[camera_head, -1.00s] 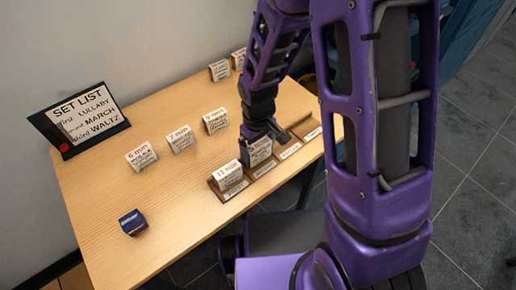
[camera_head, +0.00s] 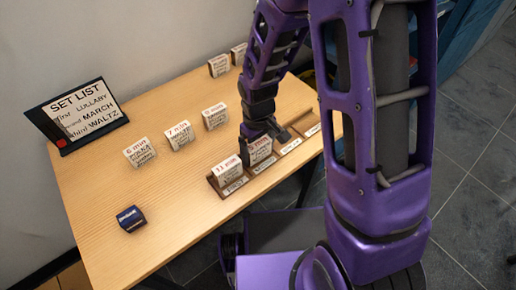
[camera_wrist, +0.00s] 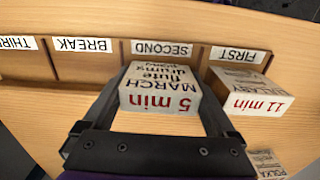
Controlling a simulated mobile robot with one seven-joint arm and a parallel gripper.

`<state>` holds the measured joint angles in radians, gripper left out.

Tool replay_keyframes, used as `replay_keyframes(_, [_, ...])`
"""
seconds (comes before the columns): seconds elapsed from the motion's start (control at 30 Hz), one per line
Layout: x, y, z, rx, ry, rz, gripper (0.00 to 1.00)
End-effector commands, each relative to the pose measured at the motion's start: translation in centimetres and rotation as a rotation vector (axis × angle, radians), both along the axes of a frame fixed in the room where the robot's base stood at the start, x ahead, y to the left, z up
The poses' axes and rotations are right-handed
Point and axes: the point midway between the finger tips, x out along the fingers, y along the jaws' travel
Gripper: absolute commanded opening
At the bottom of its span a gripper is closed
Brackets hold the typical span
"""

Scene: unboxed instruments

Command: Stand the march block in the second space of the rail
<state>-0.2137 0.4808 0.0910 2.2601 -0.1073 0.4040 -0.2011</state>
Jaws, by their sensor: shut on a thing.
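The march block (camera_wrist: 158,90), a white block marked "5 min MARCH flute drums", is between the two fingers of my gripper (camera_wrist: 160,108) in the wrist view. My gripper is shut on it. It stands at the space of the wooden rail (camera_wrist: 88,68) labelled SECOND. In the head view the march block (camera_head: 260,150) is upright at the rail (camera_head: 232,190), with my gripper (camera_head: 258,132) over it from behind. I cannot tell whether its base touches the rail floor.
The lullaby block (camera_wrist: 250,92), "11 min", stands in the FIRST space beside it. The BREAK and THIRD spaces are empty. Several white blocks, including the 6 min (camera_head: 139,152) and 7 min (camera_head: 179,135) ones, stand behind. A blue box (camera_head: 131,219) and the set list (camera_head: 80,115) are left.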

Motion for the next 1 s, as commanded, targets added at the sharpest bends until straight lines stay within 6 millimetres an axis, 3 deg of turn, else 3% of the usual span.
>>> replay_keyframes(0.17, [0.0, 0.0, -0.5, 0.000, 0.000, 0.000, 0.26])
replay_keyframes(0.2, [0.0, 0.0, -0.3, 0.000, 0.000, 0.000, 0.97])
replay_keyframes(0.23, [0.0, 0.0, -0.3, 0.000, 0.000, 0.000, 1.00])
replay_keyframes(0.57, [0.0, 0.0, 0.3, 0.001, -0.001, 0.000, 1.00])
replay_keyframes(0.77, [0.1, 0.0, 3.9, 0.001, -0.005, -0.001, 1.00])
replay_keyframes(1.0, [0.1, 0.0, 9.9, 0.001, -0.007, -0.001, 1.00])
